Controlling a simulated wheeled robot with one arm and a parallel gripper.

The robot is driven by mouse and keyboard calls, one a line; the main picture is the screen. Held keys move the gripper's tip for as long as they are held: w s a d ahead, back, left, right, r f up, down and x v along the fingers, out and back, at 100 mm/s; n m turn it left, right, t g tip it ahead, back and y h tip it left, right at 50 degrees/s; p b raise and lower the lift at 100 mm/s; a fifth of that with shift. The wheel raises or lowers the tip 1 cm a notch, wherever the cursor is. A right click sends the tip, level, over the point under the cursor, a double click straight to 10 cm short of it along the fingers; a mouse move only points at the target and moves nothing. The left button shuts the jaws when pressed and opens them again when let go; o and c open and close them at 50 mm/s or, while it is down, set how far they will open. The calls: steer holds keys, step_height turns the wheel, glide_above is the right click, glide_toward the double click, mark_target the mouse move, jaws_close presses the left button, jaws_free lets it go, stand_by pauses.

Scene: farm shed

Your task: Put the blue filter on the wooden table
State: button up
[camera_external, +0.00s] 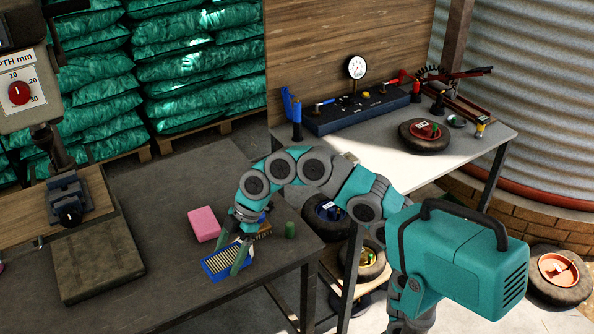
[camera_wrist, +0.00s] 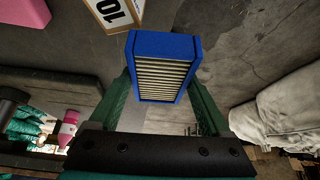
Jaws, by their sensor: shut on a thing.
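The blue filter (camera_external: 220,264) is a blue-framed block with cream pleats. My gripper (camera_external: 232,252) is shut on it over the front part of the dark grey tabletop (camera_external: 165,205). In the wrist view the filter (camera_wrist: 163,72) sits between the two green fingers of my gripper (camera_wrist: 160,88), pleats facing the camera. I cannot tell whether the filter touches the tabletop. I cannot tell which surface is the wooden table; a brown wooden-looking surface (camera_external: 25,222) shows at the left.
A vise (camera_external: 70,203) and a dark square slab (camera_external: 95,262) stand left. The tabletop between slab and pink block is clear.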

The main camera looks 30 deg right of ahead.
steer(key=w+d+m+t+h, duration=0.1)
steer(key=w+d+m+t, duration=0.1)
steer(key=w+d+m, duration=0.55)
steer(key=w+d+m+t+h+p, duration=0.1)
steer(key=w+d+m+t+h, duration=0.3)
steer(key=w, duration=0.7)
steer(key=w+d+m+y, duration=0.1)
steer(key=w+d+m, duration=0.3)
steer(key=w+d, duration=0.45)
steer(key=w+d+r+m+h, duration=0.1)
steer(key=w+d+m, duration=0.4)
steer(key=d, duration=0.6)
steer(key=shift+w+r+t+h+p, duration=0.2)
steer(key=shift+w+t+h+p, duration=0.15)
steer(key=shift+w+h, duration=0.6)
steer(key=shift+w+d+m, duration=0.15)
steer(key=shift+d+m, duration=0.1)
steer(key=shift+d, duration=0.3)
